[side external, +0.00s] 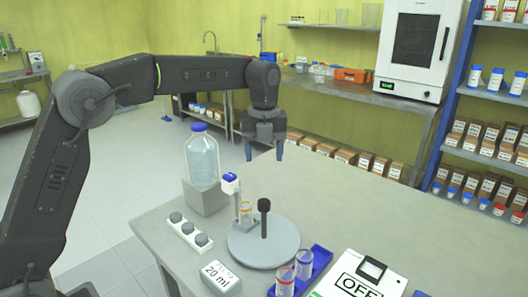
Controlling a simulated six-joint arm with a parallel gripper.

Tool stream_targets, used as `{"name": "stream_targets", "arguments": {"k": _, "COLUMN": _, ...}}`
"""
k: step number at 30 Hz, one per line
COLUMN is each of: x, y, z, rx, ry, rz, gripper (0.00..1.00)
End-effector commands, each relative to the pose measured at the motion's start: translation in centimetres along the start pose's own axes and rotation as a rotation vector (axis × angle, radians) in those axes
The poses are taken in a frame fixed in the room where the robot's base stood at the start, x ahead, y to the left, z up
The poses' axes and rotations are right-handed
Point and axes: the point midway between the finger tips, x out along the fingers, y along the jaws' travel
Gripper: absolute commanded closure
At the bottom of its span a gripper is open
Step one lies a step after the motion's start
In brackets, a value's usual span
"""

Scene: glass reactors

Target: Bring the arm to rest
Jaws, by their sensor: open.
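My gripper (264,151) hangs at the end of my arm, pointing down, with its two fingers apart and nothing between them. It is in the air above the far part of the grey table (330,205), to the right of a large clear bottle with a blue cap (202,158). The bottle stands on a grey block (206,196). My gripper looks apart from everything on the table.
A round grey stand with a dark post (285,246) holds a small vial. Near it are a white strip with grey knobs (186,232), a 20 ml box (219,278), a blue rack (322,258) with vials, and a device reading OFF (385,285). The table's far right is clear.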

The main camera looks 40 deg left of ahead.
Motion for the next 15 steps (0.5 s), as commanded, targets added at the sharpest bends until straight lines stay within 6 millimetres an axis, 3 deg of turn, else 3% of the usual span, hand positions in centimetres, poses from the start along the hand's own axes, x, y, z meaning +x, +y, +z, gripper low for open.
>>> {"name": "stream_targets", "arguments": {"k": 5, "x": -0.3, "y": 0.2, "z": -0.2, "rx": -0.024, "ry": -0.004, "rz": -0.004, "gripper": 0.39}}
{"name": "stream_targets", "arguments": {"k": 8, "x": -1.2, "y": 1.2, "z": -1.0, "rx": -0.127, "ry": -0.019, "rz": -0.023, "gripper": 0.39}}
{"name": "stream_targets", "arguments": {"k": 15, "x": -4.4, "y": 6.5, "z": -5.7, "rx": -0.682, "ry": -0.064, "rz": -0.136, "gripper": 0.39}}
